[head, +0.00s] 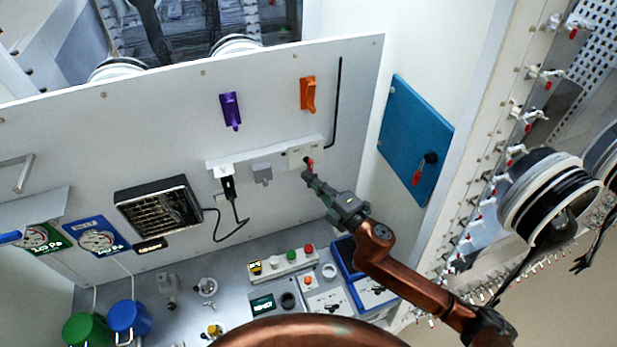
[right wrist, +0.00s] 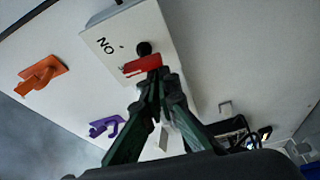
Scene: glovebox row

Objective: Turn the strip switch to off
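The white strip (head: 232,165) is mounted on the panel. Its switch, a red lever (head: 310,162) on a black pivot, is at the strip's right end. In the right wrist view the red lever (right wrist: 135,67) lies across the white switch plate (right wrist: 108,34), beside lettering that reads ON upside down. My right gripper (head: 307,176) reaches the switch from the lower right. In the right wrist view its fingertips (right wrist: 155,80) are together, right at the lever's lower edge. Whether they touch it is unclear, and nothing shows gripped between them. My left gripper is not in view.
Purple (head: 230,110) and orange (head: 308,94) handles sit above the strip. A black plug (head: 228,187) with a cable hangs from it. A blue panel (head: 415,130) with a red-handled knob is at right. Control boxes (head: 284,262) stand on the bench below.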

